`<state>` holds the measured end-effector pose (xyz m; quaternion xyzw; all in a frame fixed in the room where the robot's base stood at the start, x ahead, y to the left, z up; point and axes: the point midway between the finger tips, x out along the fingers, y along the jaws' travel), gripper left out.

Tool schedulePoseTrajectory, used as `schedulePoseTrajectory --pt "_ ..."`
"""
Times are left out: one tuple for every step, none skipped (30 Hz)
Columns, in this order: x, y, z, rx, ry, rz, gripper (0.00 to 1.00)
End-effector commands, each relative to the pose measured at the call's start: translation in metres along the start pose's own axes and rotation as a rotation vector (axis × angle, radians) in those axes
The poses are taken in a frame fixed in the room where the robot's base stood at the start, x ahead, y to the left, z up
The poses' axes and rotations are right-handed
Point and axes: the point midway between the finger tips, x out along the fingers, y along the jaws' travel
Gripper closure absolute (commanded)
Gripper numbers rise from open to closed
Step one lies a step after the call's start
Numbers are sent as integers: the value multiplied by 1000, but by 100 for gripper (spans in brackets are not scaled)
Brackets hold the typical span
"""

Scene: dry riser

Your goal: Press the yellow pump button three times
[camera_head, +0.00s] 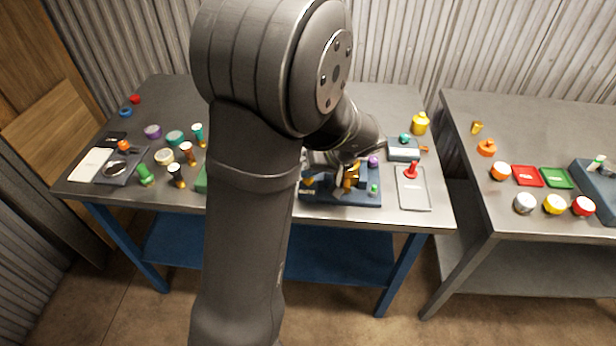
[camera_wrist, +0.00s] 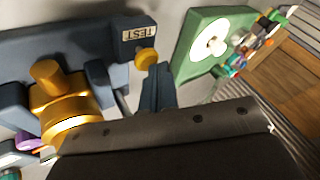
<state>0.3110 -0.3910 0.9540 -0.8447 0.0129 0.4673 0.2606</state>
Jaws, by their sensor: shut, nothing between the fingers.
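The yellow pump button (camera_wrist: 147,57) is a small round knob beside a TEST label (camera_wrist: 138,32) on a dark blue unit (camera_wrist: 60,45). In the head view the button (camera_head: 309,181) shows at the left end of the blue unit (camera_head: 340,197), just right of my arm. My gripper (camera_wrist: 160,72) is shut and empty, its dark fingertips close to the button in the wrist view. I cannot tell whether they touch it. In the head view my gripper is mostly hidden by my arm.
A large brass fitting (camera_wrist: 62,105) stands on the same unit, near my fingers. A green box with a round white dial (camera_wrist: 208,45) is beside the unit. A grey tray with a red-handled item (camera_head: 411,172) lies to the right. Several jars and tools crowd the left.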

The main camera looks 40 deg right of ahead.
Motion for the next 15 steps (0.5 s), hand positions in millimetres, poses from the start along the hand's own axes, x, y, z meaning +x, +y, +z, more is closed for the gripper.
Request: schedulePoseTrajectory --pt "-3 -1 -2 -1 1 1 100" --pt "-4 -2 -2 -2 1 1 100" --pt "-6 -3 -4 -2 1 1 100" --pt "-8 -4 -4 -2 1 1 100" --pt "-9 -5 -5 -2 1 0 100" --pt "-11 -6 -6 -1 1 0 100" --pt "-12 -6 -6 -1 1 0 100" --pt "-13 -7 -7 -1 1 0 100" --pt "-14 -7 -7 0 1 0 100" --pt "-14 -7 -7 0 1 0 100" --pt "-14 -7 -7 0 1 0 100" --pt "-14 -7 -7 0 1 0 100" --pt "-14 -7 -7 0 1 0 100" --pt "-14 -7 -7 0 1 0 100" --pt "-14 -7 -7 0 1 0 100"
